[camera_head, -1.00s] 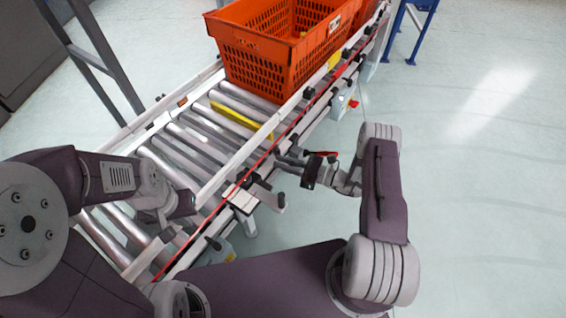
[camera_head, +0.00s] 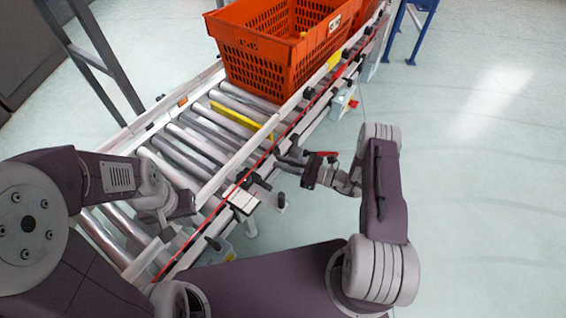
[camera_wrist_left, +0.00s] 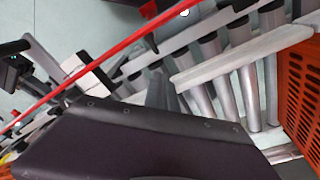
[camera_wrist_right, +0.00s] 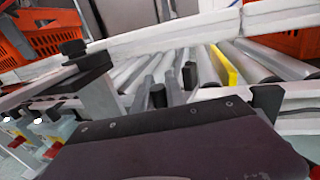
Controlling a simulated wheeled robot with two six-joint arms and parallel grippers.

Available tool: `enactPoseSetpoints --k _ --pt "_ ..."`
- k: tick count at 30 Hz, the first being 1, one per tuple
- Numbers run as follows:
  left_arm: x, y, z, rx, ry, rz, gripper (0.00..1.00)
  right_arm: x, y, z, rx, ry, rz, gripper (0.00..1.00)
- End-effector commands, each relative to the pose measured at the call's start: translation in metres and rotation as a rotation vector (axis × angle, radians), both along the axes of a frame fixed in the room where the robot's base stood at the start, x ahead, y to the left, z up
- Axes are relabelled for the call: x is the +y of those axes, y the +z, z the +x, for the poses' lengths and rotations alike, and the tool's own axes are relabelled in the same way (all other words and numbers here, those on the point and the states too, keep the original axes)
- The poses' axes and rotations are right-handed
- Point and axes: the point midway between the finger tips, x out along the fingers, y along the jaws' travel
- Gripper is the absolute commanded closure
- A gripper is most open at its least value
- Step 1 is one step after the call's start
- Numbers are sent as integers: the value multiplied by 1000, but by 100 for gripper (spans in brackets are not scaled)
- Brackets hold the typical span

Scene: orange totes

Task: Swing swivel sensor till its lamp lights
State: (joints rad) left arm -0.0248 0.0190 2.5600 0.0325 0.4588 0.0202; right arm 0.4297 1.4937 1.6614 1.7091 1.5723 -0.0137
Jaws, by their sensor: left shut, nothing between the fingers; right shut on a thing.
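My right gripper (camera_head: 286,160) is at the near side rail of the roller conveyor. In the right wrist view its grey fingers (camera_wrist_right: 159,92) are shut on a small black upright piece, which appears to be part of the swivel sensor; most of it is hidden. I cannot make out a lit lamp on it. My left gripper (camera_head: 188,207) hangs over the conveyor's near end, shut and empty. Its closed fingers show in the left wrist view (camera_wrist_left: 165,92), apart from the rail.
The conveyor's rollers (camera_head: 185,147) run to the far right under an orange tote (camera_head: 262,67). A yellow bar (camera_head: 236,115) crosses the rollers. A white block (camera_head: 243,199) and a black-ended bracket (camera_head: 281,203) stick out from the near rail. The floor at right is clear.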

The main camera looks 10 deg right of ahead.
Motion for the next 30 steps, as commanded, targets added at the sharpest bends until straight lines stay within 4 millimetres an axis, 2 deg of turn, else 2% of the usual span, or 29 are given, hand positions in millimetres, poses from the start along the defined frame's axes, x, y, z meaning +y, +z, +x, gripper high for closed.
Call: enactPoseSetpoints --k 10,15,18,28,29,30 --pt "0 -3 0 0 0 0 100 0 -2 0 0 9 0 100" --pt "0 -34 0 0 0 0 100 -8 -9 3 -9 150 -1 100" --pt "0 -44 0 0 0 0 100 -9 -6 3 -5 229 -2 100" --pt "0 -40 0 0 0 0 100 -14 -1 5 2 238 0 100" --pt "0 -40 0 0 0 0 100 -14 -1 4 2 237 0 81" --pt "0 -40 0 0 0 0 100 -14 -1 4 2 237 0 70"
